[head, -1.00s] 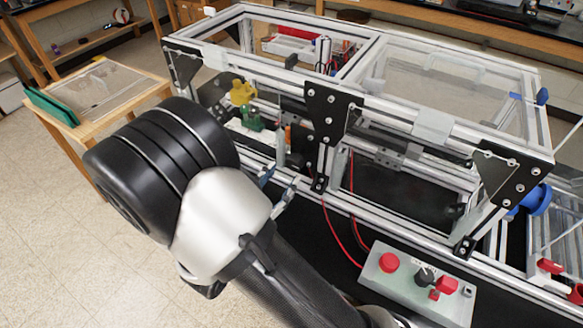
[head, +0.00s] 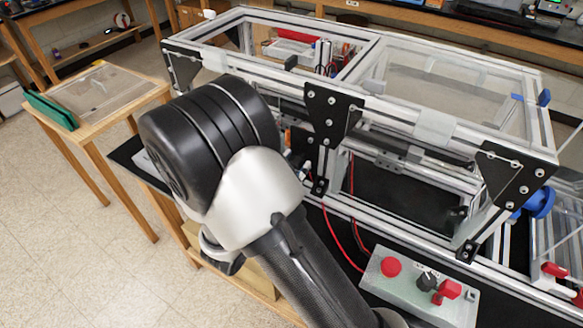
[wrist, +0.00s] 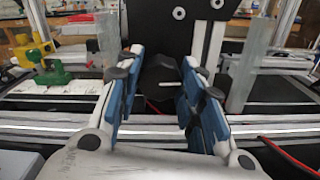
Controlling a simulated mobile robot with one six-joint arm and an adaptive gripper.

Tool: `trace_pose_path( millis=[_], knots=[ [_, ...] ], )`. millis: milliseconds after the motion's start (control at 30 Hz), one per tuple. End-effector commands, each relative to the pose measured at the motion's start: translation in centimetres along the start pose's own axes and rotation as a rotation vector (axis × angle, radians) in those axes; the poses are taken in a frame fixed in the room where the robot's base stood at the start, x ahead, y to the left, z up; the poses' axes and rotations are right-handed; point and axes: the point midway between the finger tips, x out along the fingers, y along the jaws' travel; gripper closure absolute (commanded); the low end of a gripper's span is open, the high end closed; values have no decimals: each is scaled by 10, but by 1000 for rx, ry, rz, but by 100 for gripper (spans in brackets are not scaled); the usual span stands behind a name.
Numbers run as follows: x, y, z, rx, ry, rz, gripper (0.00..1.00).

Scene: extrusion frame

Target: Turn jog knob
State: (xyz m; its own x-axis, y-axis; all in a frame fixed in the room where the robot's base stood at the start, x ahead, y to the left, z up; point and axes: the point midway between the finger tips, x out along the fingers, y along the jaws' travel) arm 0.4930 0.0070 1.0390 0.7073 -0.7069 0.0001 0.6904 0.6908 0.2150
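The grey control box (head: 384,292) sits on the black tabletop at the lower right of the head view. On its top are a red round button (head: 391,267), a black knob (head: 427,281) that looks like the jog knob, and a red switch-like part (head: 449,289).
The aluminium extrusion frame (head: 420,124) with clear panels stands behind the box. Red cables (head: 338,238) run from the frame toward the box. A yellow-and-green part (wrist: 43,62) is at left in the wrist view. A wooden table (head: 66,130) stands at far left.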

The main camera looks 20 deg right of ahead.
Motion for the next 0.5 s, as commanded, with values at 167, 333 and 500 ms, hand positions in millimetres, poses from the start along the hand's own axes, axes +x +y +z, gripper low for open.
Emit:
trace_pose_path(
  millis=[167,333,500],
  knots=[
    [0,0,0,0,0,0,86],
    [0,0,0,-4,0,0,89],
    [0,0,1,-36,0,0,89]
  ],
)
